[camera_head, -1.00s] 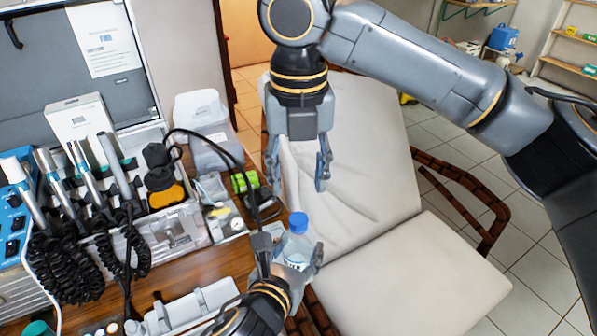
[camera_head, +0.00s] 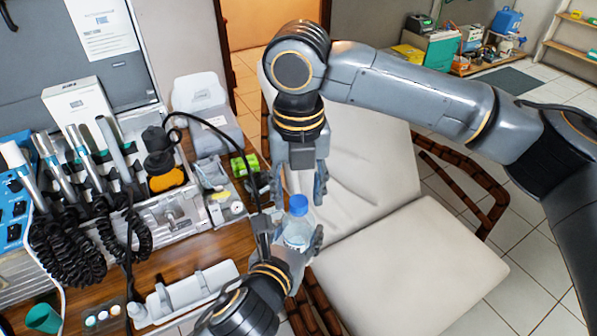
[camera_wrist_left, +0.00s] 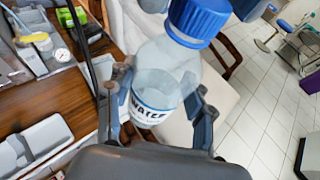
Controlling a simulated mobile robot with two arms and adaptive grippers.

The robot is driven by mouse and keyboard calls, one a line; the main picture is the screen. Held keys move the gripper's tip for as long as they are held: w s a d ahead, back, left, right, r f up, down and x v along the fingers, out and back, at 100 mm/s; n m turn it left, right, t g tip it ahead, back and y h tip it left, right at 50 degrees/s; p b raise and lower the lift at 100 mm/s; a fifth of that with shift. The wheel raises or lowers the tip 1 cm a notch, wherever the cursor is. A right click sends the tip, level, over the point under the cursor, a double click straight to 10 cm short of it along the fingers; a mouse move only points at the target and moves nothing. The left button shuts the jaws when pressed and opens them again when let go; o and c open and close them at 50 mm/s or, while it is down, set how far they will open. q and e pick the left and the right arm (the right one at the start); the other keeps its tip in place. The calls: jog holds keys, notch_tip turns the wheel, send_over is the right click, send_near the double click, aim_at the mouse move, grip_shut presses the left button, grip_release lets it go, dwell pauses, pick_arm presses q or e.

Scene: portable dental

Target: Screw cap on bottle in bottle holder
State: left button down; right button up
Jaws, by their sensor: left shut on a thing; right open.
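A clear water bottle (camera_head: 296,232) with a blue cap (camera_head: 298,204) on its mouth is held in my left gripper (camera_head: 285,240), off the desk. The bottle (camera_wrist_left: 160,85) and its blue cap (camera_wrist_left: 197,20) also show large in the left wrist view, with the two left fingers on either side of the label. My right gripper (camera_head: 300,185) is open and points down just above the cap, its fingers spread near either side of it. I cannot tell whether the fingers touch the cap. A white holder tray (camera_head: 185,292) lies on the desk at lower left and may be the bottle holder.
Dental handpieces (camera_head: 90,155) with coiled black cords stand in a case at the left. A green cup (camera_head: 43,318) is at the lower left. A cream dental chair (camera_head: 410,255) is behind and right of the grippers. A black hose (camera_head: 240,165) arches close to my left gripper.

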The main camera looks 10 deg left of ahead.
jog(key=shift+f, duration=0.4)
jog(key=shift+c, duration=0.4)
